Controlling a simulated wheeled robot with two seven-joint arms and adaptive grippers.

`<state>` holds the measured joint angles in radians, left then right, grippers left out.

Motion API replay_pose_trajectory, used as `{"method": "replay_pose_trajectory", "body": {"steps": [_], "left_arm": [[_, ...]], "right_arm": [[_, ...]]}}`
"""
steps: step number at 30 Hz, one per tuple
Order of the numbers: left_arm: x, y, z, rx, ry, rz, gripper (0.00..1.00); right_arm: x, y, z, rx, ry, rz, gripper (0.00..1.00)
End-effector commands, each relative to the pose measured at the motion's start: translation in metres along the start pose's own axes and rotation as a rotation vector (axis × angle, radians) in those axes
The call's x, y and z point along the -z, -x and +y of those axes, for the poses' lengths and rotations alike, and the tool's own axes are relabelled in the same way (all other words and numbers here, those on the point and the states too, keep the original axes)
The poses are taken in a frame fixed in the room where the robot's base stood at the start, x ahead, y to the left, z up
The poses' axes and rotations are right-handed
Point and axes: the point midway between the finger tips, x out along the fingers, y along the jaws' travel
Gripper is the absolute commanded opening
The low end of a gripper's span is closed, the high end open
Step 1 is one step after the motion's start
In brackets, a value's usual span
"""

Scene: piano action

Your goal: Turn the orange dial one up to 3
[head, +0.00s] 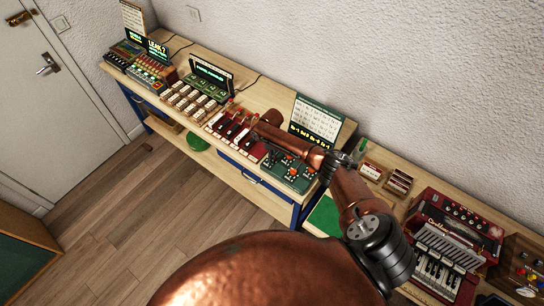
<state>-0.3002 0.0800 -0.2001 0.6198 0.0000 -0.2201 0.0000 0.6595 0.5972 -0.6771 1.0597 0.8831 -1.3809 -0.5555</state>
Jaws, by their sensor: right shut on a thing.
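A green panel box (286,171) with several small orange-red knobs stands on the long bench in the middle of the head view. Which knob is the orange dial, and its setting, are too small to read. My right arm reaches across this box from the lower right, and hides part of it. My right gripper (243,125) is small and dark at the far end of the arm, by the red unit (250,151) left of the green box. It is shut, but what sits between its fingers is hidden. My left gripper is out of view.
Keypads (188,101) and lit displays (211,72) line the bench to the left. A sheet on a stand (318,113) rises behind the green box. A red accordion (449,240) lies at right.

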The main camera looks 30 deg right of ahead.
Motion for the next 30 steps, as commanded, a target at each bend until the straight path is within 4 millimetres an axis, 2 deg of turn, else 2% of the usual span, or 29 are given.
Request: {"method": "replay_pose_trajectory", "body": {"steps": [13, 30], "left_arm": [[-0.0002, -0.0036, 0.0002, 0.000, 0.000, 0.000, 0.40], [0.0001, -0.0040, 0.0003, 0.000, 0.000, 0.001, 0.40]], "right_arm": [[0.0007, 0.0007, 0.0006, -0.001, 0.246, 0.001, 0.00], [0.0012, 0.0012, 0.0007, -0.002, 0.289, 0.002, 0.00]]}}
